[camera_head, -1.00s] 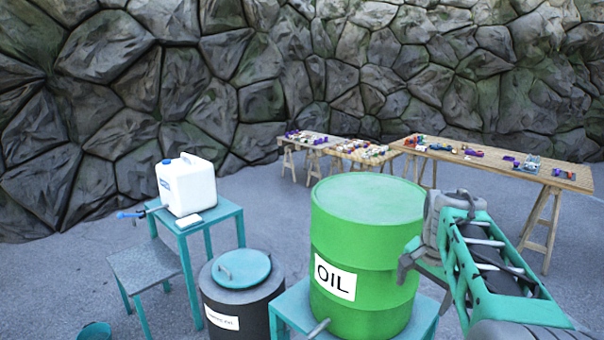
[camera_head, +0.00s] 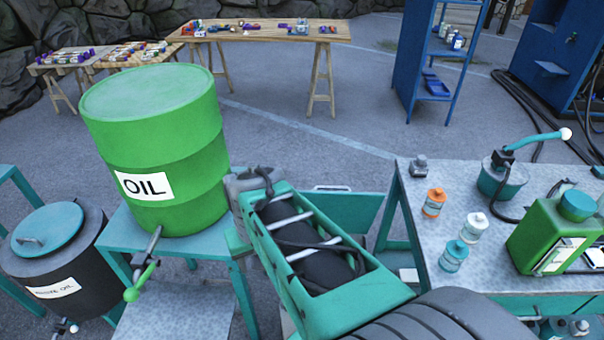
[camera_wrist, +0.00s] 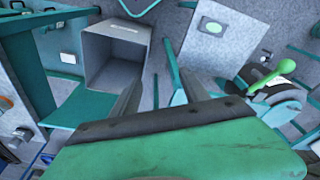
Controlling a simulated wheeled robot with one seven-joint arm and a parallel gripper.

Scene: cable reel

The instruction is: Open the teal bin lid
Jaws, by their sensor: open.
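A teal box-like thing (camera_head: 350,210) with a pale bar along its top edge stands behind my arm in the head view, beside the grey-topped workbench. It may be the teal bin, but my arm hides much of it. A dark drum (camera_head: 62,262) at the left has a round teal lid (camera_head: 48,232) with a handle, and this lid is shut. My gripper (camera_wrist: 158,82) is open and empty in the wrist view, its two dark fingers apart. A grey open-mouthed box (camera_wrist: 115,55) shows beyond the left finger. My gripper's fingers are hidden in the head view.
A green oil barrel (camera_head: 165,150) stands on a teal stand left of my arm, its tap jutting forward. The workbench (camera_head: 425,240) at right carries small bottles, a green can (camera_head: 545,240) and a pump can. Open floor (camera_head: 300,140) lies behind.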

